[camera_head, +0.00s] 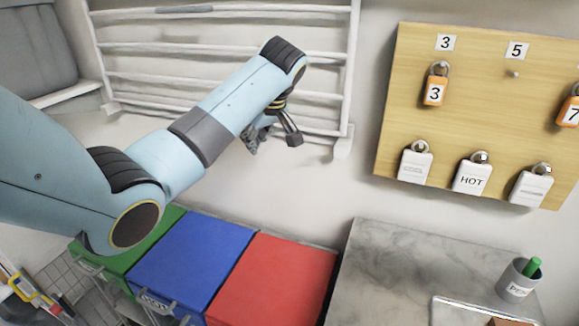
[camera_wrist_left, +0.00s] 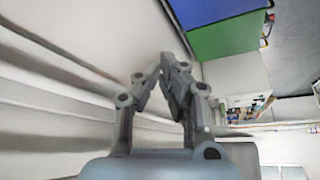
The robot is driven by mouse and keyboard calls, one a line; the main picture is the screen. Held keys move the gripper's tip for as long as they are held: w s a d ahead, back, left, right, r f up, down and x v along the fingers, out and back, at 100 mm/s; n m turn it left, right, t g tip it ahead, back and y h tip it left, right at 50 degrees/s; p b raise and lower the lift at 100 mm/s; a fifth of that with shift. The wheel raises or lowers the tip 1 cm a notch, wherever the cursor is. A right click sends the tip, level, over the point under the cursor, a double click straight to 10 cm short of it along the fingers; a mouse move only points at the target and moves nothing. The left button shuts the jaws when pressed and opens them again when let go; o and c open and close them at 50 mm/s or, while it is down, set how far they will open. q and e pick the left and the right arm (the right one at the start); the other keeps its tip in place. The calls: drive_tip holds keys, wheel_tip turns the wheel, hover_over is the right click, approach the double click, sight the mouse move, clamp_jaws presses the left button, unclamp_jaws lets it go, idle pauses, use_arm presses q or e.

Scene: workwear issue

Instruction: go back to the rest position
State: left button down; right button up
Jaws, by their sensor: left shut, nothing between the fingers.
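My left gripper (camera_head: 273,138) hangs in front of the white wall rack, at the end of my blue arm that comes in from the left. In the left wrist view its fingertips (camera_wrist_left: 165,68) meet with nothing between them, so it is shut and empty. It is apart from the board and the bins. My right gripper is not in view.
A white wall rack (camera_head: 190,47) stands behind my arm. Green (camera_head: 150,243), blue (camera_head: 192,262) and red (camera_head: 272,283) bins stand below. A wooden board (camera_head: 480,110) with tagged padlocks hangs right. A marble counter (camera_head: 400,258) bears a grey cup (camera_head: 517,281).

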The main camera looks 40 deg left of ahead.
use_arm(q)
wheel_tip(320, 180, up, 2)
drive_tip(key=shift+r, duration=0.1)
idle(0.5)
